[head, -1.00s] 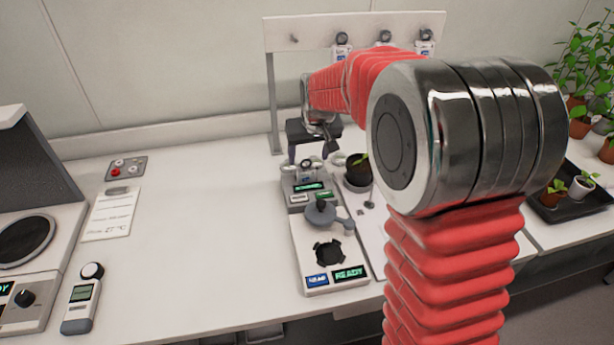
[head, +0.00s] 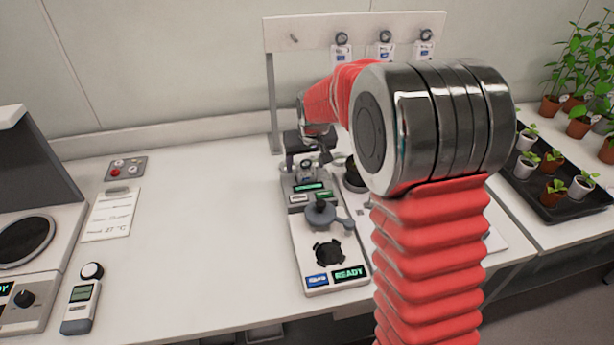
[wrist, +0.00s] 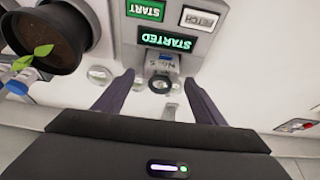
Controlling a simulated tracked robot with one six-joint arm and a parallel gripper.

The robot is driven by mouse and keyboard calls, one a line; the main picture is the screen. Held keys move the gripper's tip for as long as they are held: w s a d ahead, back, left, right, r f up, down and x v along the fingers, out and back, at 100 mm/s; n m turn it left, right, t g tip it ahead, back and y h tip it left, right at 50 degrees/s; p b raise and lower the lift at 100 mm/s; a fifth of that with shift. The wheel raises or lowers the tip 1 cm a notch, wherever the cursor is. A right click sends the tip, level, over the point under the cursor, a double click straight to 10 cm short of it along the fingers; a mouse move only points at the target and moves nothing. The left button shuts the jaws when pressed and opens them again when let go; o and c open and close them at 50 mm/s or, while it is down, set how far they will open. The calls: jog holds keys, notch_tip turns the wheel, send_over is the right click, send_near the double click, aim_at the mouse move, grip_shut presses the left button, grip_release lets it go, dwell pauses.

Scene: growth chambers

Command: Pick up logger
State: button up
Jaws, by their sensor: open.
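A small pale logger (wrist: 160,66) with a dark ring at its end sits in a dock whose display reads STARTED in the wrist view. It also shows in the head view (head: 307,171), partly hidden by my gripper. My gripper (wrist: 159,80) is open, with one dark finger on each side of the logger's ring end. In the head view my gripper (head: 307,160) is low over the back of the dock (head: 298,187). I cannot tell whether the fingers touch the logger.
More loggers (head: 386,47) hang on the rack (head: 350,22) behind. A device with a grey lever (head: 320,213) and a READY display stands in front of the dock. A potted seedling (wrist: 45,35) is close beside my gripper. The bench left of the dock is mostly clear.

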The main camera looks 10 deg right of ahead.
dwell(0.4)
jog(key=c, duration=1.6)
jog(key=shift+r, duration=0.1)
notch_tip(320, 180, up, 10)
jog(key=shift+f, duration=0.1)
